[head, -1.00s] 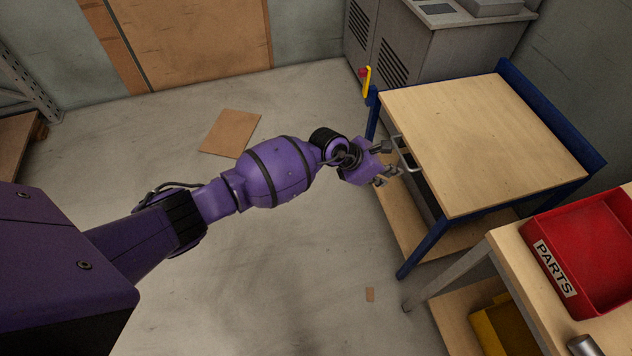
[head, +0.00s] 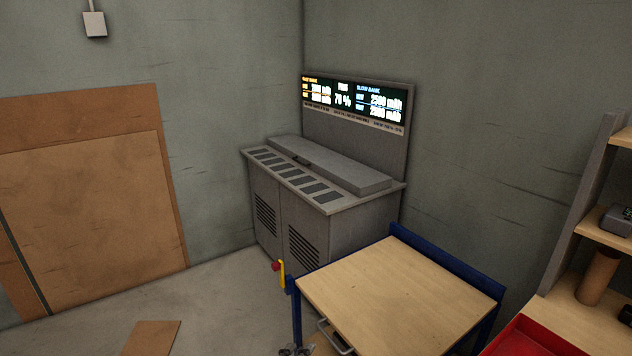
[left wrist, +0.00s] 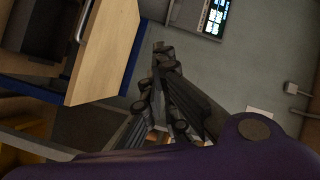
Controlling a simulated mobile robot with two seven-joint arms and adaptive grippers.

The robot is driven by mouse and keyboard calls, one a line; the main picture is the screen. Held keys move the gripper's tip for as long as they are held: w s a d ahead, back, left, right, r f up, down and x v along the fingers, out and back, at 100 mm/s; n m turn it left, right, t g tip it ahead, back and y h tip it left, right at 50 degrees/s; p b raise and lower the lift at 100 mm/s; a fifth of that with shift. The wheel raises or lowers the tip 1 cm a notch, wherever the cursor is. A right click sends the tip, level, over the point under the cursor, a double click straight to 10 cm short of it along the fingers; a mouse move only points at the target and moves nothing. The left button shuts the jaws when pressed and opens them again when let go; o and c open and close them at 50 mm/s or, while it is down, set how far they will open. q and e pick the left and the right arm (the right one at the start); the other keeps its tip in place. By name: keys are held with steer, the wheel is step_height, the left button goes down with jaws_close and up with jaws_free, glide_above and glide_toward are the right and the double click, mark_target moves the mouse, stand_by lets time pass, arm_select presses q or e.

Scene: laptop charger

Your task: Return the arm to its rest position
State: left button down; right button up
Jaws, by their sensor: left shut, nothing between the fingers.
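My left gripper (head: 296,350) shows only as a small grey part at the bottom edge of the head view, beside the metal handle (head: 335,338) of the blue-framed workbench (head: 385,295). The left wrist view shows the gripper (left wrist: 163,52) in full, its dark fingers together and empty. The bench's wooden top (left wrist: 105,55) and the handle (left wrist: 84,20) lie to the left of the fingers there, with a visible space between them and the gripper. Most of my left arm is below the head view. My right gripper is in neither view.
A grey cabinet (head: 320,230) with a lit display (head: 355,100) stands behind the bench. A red and yellow lever (head: 280,272) is at the bench's left corner. A red bin (head: 530,338) and shelves (head: 580,200) are at right. A cardboard piece (head: 152,338) lies on the floor.

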arm_select(q)
steer(key=s+a+f+n+g+y+p, duration=0.2)
steer(key=s+a+f+n, duration=0.2)
steer(key=s, duration=0.8)
steer(key=s+a+f+n+g+y+p, duration=0.2)
steer(key=s+a+n, duration=0.4)
steer(key=s, duration=0.6)
steer(key=s+a+f+n+g+y+p, duration=0.1)
steer(key=s+a+f+n, duration=0.4)
steer(key=s, duration=0.7)
steer(key=shift+s+a+f+n+g+y+p, duration=0.3)
steer(key=shift+s+n+g+y+p, duration=0.1)
steer(key=shift+n+g+y, duration=0.5)
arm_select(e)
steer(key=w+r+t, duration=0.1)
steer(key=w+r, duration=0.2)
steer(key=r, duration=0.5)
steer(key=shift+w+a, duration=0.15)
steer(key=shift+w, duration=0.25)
